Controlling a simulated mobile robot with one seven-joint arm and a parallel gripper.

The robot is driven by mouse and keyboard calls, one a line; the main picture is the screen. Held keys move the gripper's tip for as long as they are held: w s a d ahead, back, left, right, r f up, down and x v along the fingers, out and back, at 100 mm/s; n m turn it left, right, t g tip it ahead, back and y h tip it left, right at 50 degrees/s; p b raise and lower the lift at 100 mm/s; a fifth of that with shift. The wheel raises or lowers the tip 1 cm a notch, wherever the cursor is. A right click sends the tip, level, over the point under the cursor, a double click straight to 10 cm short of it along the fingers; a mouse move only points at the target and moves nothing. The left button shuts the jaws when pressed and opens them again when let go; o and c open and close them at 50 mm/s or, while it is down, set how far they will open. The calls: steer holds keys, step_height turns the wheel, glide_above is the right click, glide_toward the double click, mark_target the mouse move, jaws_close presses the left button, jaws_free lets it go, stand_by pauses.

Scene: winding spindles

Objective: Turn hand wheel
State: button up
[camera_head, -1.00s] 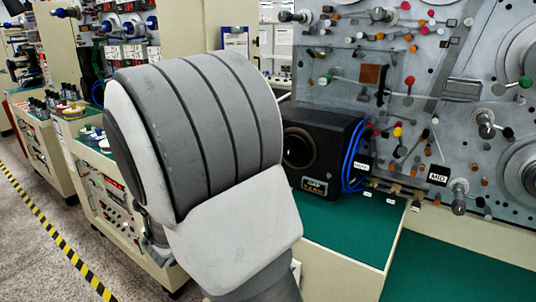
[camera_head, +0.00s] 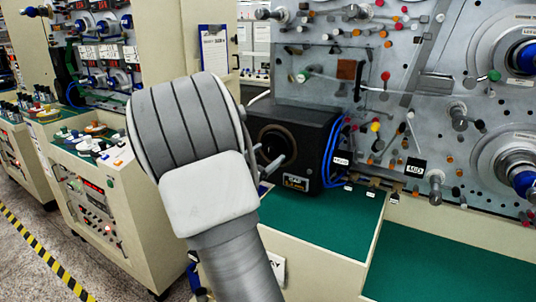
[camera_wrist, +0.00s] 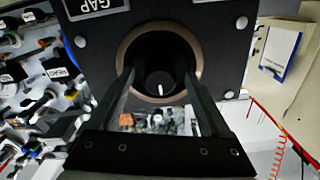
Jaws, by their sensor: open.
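A black box (camera_head: 300,122) stands on the green bench top. Its face bears a copper-edged ring with a dark round knob, the likely hand wheel, recessed in it. In the wrist view the dark knob (camera_wrist: 160,80) shows a short white mark near its lower edge, inside the copper-edged ring (camera_wrist: 198,62). My gripper (camera_wrist: 160,95) is open, one finger on each side of the knob in the picture, with nothing held. I cannot tell whether the fingers touch the ring or knob. In the head view my arm hides part of the box's left side and most of my gripper.
Blue cables (camera_head: 331,150) run down the box's right side. A grey panel (camera_head: 440,110) with pegs, coloured knobs and spindles stands behind. The green bench top (camera_head: 315,222) is clear in front of the box. A clipboard (camera_head: 214,48) hangs at the back.

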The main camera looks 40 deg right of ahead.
steer(key=shift+w+d, duration=0.15)
steer(key=shift+d, duration=0.2)
jaws_close()
steer(key=shift+f+m+b, duration=0.1)
steer(key=shift+m+b, duration=0.2)
steer(key=shift+b, duration=0.1)
